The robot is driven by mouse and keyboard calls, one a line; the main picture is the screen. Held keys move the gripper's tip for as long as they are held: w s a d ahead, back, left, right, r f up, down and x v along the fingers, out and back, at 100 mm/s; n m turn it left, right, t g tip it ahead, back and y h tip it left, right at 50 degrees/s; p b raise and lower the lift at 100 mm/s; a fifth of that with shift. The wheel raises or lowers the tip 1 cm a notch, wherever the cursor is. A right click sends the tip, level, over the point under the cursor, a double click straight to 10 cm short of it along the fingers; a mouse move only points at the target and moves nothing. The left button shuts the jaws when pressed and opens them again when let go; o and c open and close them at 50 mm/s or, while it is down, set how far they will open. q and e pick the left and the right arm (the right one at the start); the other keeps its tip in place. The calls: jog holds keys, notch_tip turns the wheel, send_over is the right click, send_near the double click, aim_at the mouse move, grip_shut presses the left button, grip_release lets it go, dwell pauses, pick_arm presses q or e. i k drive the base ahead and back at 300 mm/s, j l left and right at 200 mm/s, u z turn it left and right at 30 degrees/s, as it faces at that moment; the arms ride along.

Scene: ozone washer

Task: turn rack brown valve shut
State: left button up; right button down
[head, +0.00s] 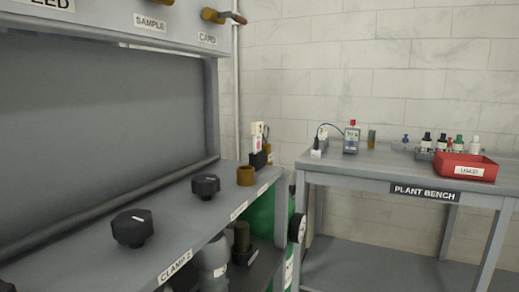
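A brass valve (211,14) with a brown lever (236,17) sits on the upper rail of the grey rack at the top of the head view, above a label that seems to read CARD. Its lever points to the right, roughly level. Part of another brass fitting (162,2) shows above the SAMPLE label, cut off by the top edge. I cannot tell from this view whether the valve is open. Neither of my grippers is in view.
The rack's grey shelf (185,222) carries two black knobs (132,228) and a brass ring (246,175). A green cylinder (262,217) stands below its right end. The plant bench (358,172) at right holds a red tray (462,174), several bottles and a meter (351,140).

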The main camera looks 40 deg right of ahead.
aim_at(236, 18)
jog(key=z, duration=1.05)
